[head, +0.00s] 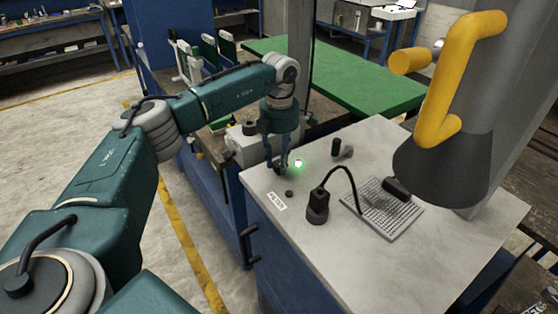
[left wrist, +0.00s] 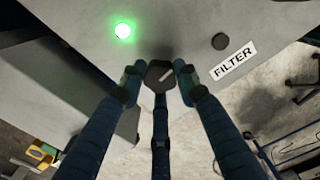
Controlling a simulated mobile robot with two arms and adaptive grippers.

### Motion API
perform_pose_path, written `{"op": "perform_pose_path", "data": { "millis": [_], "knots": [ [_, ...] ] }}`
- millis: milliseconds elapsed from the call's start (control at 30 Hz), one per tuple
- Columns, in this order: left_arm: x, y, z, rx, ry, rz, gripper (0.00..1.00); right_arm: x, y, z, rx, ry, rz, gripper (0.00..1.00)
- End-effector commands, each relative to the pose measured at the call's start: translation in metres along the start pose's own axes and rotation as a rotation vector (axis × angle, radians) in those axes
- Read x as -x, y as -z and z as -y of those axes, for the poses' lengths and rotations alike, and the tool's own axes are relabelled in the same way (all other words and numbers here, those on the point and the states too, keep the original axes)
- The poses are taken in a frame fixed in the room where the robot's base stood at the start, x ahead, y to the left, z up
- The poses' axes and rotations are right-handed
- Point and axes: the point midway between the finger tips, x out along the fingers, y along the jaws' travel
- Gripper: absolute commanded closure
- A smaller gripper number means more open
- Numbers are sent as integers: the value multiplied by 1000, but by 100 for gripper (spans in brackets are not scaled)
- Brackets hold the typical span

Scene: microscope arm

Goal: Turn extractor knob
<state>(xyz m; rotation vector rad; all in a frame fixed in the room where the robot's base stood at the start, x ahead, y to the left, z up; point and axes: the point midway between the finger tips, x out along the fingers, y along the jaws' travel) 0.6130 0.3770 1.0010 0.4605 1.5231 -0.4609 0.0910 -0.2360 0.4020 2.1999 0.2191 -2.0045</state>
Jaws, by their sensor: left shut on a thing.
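My left gripper (head: 281,168) reaches down to the front left part of the light grey bench top. In the head view the fingers mostly hide the knob. A lit green lamp (head: 298,163) is just right of the fingers; it also shows in the left wrist view (left wrist: 123,30). My right gripper is in neither view.
A small dark button (head: 289,193) and a FILTER label (head: 276,201) are near the knob. A black gooseneck device (head: 318,207), a perforated plate (head: 382,222) and small dark parts stand on the bench. A dark hood (head: 446,170) with a yellow handle (head: 447,75) hangs at right.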

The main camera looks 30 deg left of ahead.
Motion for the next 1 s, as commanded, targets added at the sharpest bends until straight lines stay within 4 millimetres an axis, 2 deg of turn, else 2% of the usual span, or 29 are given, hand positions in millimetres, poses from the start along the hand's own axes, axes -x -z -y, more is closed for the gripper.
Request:
{"op": "perform_pose_path", "data": {
  "millis": [33,733,767,800,833,1000],
  "knots": [
    [6,-4,-3,-16,-9,16,95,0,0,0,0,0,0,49],
    [6,-4,-2,-82,-9,16,95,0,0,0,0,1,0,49],
    [6,-4,-2,-82,-9,16,63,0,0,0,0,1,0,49],
    [6,-4,-2,-82,-9,15,55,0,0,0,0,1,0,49],
    [5,-4,-2,-82,-8,14,50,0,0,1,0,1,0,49],
    [3,-2,-1,-82,-4,8,50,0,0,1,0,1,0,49]
  ]
}}
